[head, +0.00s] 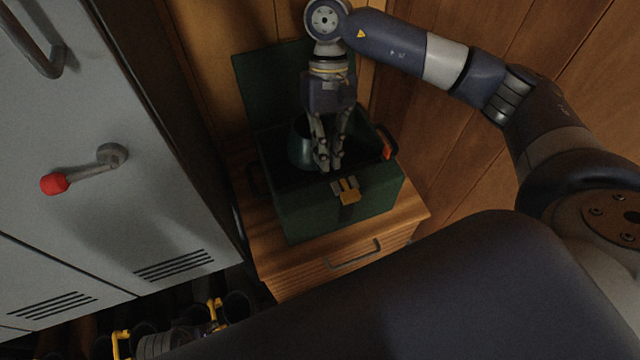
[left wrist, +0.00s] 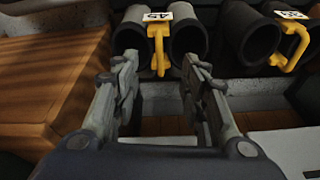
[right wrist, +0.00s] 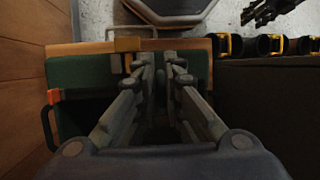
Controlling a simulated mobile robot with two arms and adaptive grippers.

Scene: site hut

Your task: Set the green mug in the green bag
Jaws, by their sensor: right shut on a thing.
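The green bag (head: 335,210) is box-shaped, with its lid raised at the back and a brass latch in front. It stands open on a wooden cabinet and also shows in the right wrist view (right wrist: 80,72). My right gripper (head: 329,162) points down into the bag's opening, its fingers close together. A dark green rounded thing, apparently the green mug (head: 299,150), is at the fingers' left inside the opening. The fingers and shadow hide part of it, and I cannot tell if it touches the bottom.
The wooden cabinet (head: 275,285) has a drawer handle in front. A grey locker (head: 100,110) with a red-knobbed handle stands left. A wooden wall closes off the right and back.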

